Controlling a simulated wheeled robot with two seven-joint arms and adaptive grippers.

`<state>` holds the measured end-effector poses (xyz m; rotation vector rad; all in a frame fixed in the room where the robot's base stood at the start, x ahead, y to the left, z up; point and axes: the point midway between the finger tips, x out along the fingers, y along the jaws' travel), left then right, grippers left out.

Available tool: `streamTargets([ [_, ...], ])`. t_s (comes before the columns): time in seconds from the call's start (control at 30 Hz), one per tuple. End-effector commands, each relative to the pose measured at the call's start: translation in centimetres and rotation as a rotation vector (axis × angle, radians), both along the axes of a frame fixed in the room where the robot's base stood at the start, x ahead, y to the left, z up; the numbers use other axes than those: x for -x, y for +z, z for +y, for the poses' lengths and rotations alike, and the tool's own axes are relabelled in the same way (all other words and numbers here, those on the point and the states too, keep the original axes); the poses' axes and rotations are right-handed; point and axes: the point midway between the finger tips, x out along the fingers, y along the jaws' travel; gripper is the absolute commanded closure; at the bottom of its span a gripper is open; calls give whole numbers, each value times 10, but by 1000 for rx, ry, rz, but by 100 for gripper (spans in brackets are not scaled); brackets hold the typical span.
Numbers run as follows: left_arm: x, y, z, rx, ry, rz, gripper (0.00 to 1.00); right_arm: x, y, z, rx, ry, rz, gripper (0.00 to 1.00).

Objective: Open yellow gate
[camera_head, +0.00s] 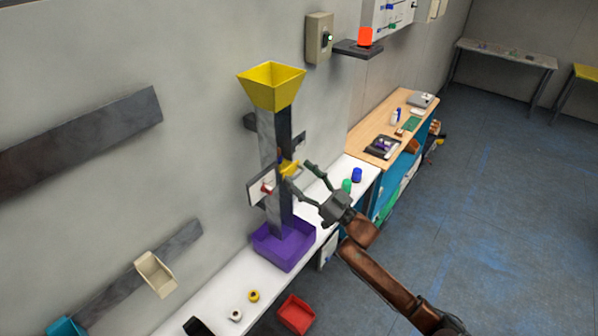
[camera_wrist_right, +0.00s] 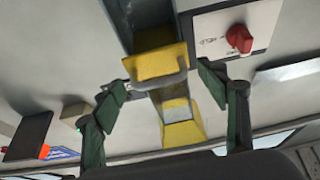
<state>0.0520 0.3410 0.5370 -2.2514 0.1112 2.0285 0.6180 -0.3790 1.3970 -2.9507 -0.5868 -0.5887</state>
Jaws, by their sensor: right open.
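The yellow gate (camera_head: 290,169) sits partway up the grey vertical chute (camera_head: 269,140), below a yellow funnel (camera_head: 272,84). In the right wrist view the gate (camera_wrist_right: 156,66) is a yellow plate with a curved grey handle. My right gripper (camera_head: 304,180) reaches in from the lower right. In the right wrist view my right gripper (camera_wrist_right: 162,82) is open, with its green fingertips on either side of the gate handle. I cannot tell whether they touch it. My left gripper is not in view.
A panel with a red knob (camera_wrist_right: 239,39) is beside the gate. A purple bin (camera_head: 283,246) stands under the chute on the white shelf (camera_head: 222,289). Green (camera_head: 346,186) and blue (camera_head: 357,175) cylinders stand behind the gripper. A red bin (camera_head: 296,314) is lower down.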

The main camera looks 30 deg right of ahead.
Motion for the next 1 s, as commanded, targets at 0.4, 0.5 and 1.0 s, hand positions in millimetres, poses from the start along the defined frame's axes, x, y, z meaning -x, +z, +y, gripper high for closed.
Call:
streamTargets([
  [0.4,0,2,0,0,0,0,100,-5,1,2,0,0,1,37],
  [0.5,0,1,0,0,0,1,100,-5,1,2,0,0,1,44],
  [1.0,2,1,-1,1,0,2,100,-5,1,2,0,0,1,78],
])
